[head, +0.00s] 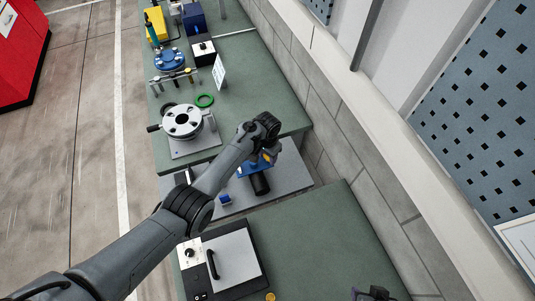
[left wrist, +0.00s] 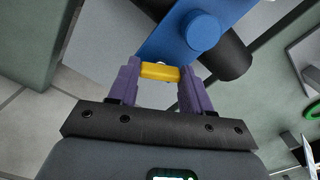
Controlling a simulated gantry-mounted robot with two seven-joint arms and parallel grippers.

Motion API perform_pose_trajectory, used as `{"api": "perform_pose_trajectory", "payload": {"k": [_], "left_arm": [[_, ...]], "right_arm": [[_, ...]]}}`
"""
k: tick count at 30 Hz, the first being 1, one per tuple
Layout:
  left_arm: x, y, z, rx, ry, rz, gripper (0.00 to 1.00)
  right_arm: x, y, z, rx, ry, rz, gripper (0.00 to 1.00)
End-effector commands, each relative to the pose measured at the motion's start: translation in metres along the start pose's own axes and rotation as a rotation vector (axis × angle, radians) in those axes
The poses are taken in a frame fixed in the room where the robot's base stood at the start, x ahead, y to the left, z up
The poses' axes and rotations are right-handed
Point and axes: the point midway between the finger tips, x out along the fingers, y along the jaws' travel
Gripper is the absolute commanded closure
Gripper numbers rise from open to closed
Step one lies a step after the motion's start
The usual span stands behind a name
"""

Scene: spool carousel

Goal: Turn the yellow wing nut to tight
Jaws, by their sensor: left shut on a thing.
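The yellow wing nut (left wrist: 160,72) sits between the purple fingers of my left gripper (left wrist: 159,77) in the left wrist view, and the gripper is shut on it. The nut is beside a blue bracket (left wrist: 165,42) with a round blue knob (left wrist: 203,30) and a black cylinder (left wrist: 236,58). In the head view my left arm reaches over the blue bracket (head: 249,170) and hides much of it; the black cylinder (head: 260,184) points toward the front. A dark part with a purple tip, seemingly my right gripper (head: 372,294), is cut off at the bottom edge.
Behind stands a round silver carousel (head: 183,122) with a handle, and a green ring (head: 205,100). A small blue block (head: 225,199) lies on the grey plate. A black box with a handle (head: 228,262) is in front. The green bench at front right is mostly clear; a wall runs along the right.

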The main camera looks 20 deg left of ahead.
Motion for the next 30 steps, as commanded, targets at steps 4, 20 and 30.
{"api": "perform_pose_trajectory", "payload": {"k": [4,20,30], "left_arm": [[-0.0012,-0.0006,-0.0002,0.136,0.000,-0.001,0.82],[-0.0005,-0.0001,-0.0004,0.475,0.000,0.000,0.82],[-0.0008,0.0001,-0.0008,0.528,0.002,-0.001,0.82]], "right_arm": [[-0.0024,0.0004,-0.0007,-0.001,0.000,0.001,0.57],[-0.0026,0.0023,-0.0004,-0.009,-0.001,0.007,0.57],[-0.0026,0.0012,-0.0008,-0.005,0.000,0.004,0.57]]}}
